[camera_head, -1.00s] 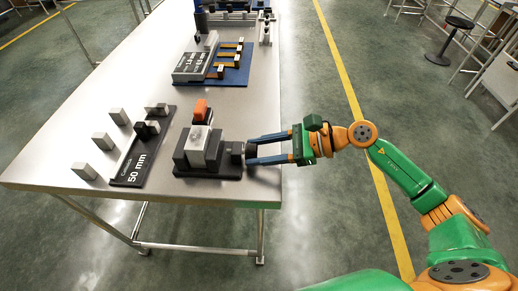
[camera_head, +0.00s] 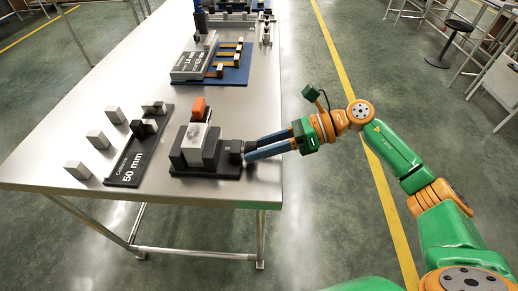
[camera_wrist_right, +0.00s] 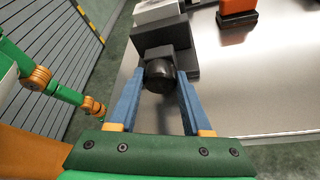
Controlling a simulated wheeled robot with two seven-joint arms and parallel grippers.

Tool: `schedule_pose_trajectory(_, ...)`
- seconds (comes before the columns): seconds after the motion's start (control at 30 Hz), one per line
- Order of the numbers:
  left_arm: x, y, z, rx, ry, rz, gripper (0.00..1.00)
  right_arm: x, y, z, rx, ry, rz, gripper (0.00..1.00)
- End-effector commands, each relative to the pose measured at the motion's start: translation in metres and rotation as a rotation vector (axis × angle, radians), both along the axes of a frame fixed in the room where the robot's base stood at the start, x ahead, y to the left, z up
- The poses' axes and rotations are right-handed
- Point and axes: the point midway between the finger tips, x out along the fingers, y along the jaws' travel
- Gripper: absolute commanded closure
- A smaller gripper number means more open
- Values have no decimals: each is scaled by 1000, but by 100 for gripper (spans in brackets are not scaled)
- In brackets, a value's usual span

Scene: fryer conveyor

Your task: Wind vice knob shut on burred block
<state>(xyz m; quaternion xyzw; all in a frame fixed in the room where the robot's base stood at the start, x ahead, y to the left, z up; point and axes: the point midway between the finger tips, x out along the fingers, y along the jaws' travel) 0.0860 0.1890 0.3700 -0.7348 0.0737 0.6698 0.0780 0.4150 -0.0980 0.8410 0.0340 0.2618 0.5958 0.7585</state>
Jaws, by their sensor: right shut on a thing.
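The dark vice (camera_head: 207,160) stands near the table's right edge, with the light grey block (camera_head: 197,143) between its jaws. The block's top is bright; any burr is too small to tell. The black vice knob (camera_head: 238,148) faces right, and in the right wrist view the knob (camera_wrist_right: 159,75) sits between the two blue fingers. My right gripper (camera_head: 248,150) reaches in from the right and is shut on the knob; it also shows in the right wrist view (camera_wrist_right: 160,85). My left gripper is not in view.
An orange-red block (camera_head: 198,106) stands just behind the vice. Left of it lie a black "50 mm" gauge (camera_head: 128,170) and several grey blocks (camera_head: 97,140). A blue board (camera_head: 228,74) with gauges lies farther back. The table's front edge is clear.

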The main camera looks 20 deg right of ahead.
Motion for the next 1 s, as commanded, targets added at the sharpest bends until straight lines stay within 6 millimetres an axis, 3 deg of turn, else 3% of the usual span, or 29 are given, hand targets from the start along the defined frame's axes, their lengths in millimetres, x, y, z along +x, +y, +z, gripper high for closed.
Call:
schedule_pose_trajectory(0.67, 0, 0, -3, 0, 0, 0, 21, 0, 0, 0, 21, 67, -1, 100)
schedule_pose_trajectory(0.7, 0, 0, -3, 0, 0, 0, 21, 0, 0, 0, 21, 67, -1, 46)
schedule_pose_trajectory(0.8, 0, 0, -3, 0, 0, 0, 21, 0, 0, 0, 21, 66, 0, 21)
schedule_pose_trajectory(1.0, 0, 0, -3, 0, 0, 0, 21, 0, 0, 0, 21, 66, 0, 21)
